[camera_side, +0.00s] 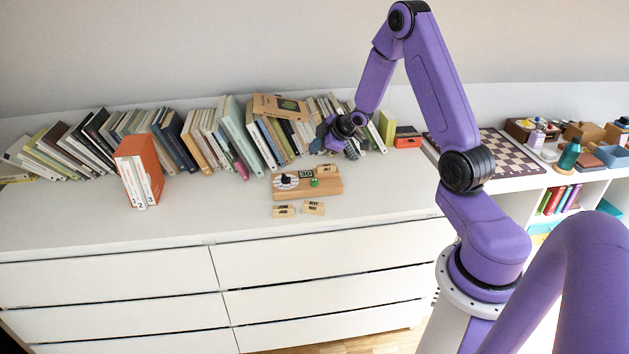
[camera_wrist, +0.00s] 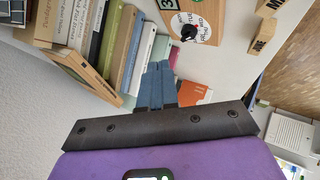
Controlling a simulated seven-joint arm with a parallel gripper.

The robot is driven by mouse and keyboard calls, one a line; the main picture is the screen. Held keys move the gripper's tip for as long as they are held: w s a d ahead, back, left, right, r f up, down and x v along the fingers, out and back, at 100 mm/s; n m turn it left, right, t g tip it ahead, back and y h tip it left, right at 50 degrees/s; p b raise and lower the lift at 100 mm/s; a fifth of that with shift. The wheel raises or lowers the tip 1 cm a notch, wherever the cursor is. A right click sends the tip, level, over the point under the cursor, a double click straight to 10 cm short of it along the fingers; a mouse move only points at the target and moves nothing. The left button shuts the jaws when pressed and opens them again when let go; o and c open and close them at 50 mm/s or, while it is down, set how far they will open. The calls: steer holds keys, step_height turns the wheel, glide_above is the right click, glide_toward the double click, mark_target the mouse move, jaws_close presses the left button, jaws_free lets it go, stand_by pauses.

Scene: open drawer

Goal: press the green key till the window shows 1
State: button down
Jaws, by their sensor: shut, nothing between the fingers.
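A wooden calendar board (camera_side: 330,187) lies on the white dresser top. It bears a round white dial with a black knob (camera_side: 286,181), a small dark window (camera_side: 305,174) and a green key (camera_side: 314,183). The window seems to read 30, but it is small. In the wrist view the dial (camera_wrist: 207,32) shows at the top, with the window (camera_wrist: 168,4) cut by the frame edge. The green key is not visible there.
Leaning books (camera_side: 235,130) line the wall behind the board. Orange-cased volumes (camera_side: 138,168) stand at the left. Lettered wooden blocks (camera_side: 313,208) lie in front of the board, and one block (camera_side: 327,168) is at its back right. A chessboard (camera_side: 500,153) lies at right. The dresser top in front is mostly clear.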

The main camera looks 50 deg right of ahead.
mark_target(312, 179)
steer(key=shift+f, duration=4.15)
steer(key=shift+f, duration=0.45)
steer(key=shift+f, duration=0.8)
steer(key=shift+r, duration=1.25)
steer(key=shift+r, duration=2.5)
